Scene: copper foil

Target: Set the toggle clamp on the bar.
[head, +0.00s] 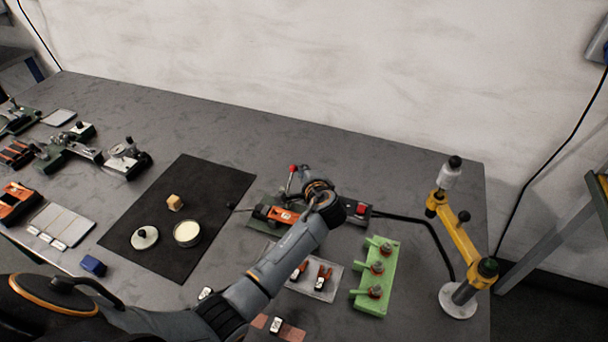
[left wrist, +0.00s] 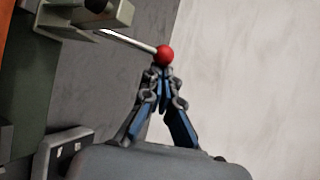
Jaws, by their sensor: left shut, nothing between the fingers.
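The toggle clamp's lever is a thin metal rod with a red ball knob (head: 292,168). It rises beside an orange and green fixture (head: 275,214) on the table. In the left wrist view the red knob (left wrist: 165,55) ends a rod from a grey block (left wrist: 100,12) at upper left. My left gripper (left wrist: 162,88) is shut and empty, its fingertips just below the knob; I cannot tell if they touch it. In the head view my left gripper (head: 310,183) partly covers the fixture. I cannot make out the bar for certain. My right gripper is not in view.
A black box with a red switch (head: 361,209) lies just right of the gripper. A green rack (head: 376,277) and a yellow jointed stand (head: 453,226) stand farther right. A dark mat (head: 204,190) with small items lies left. The table's back is clear.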

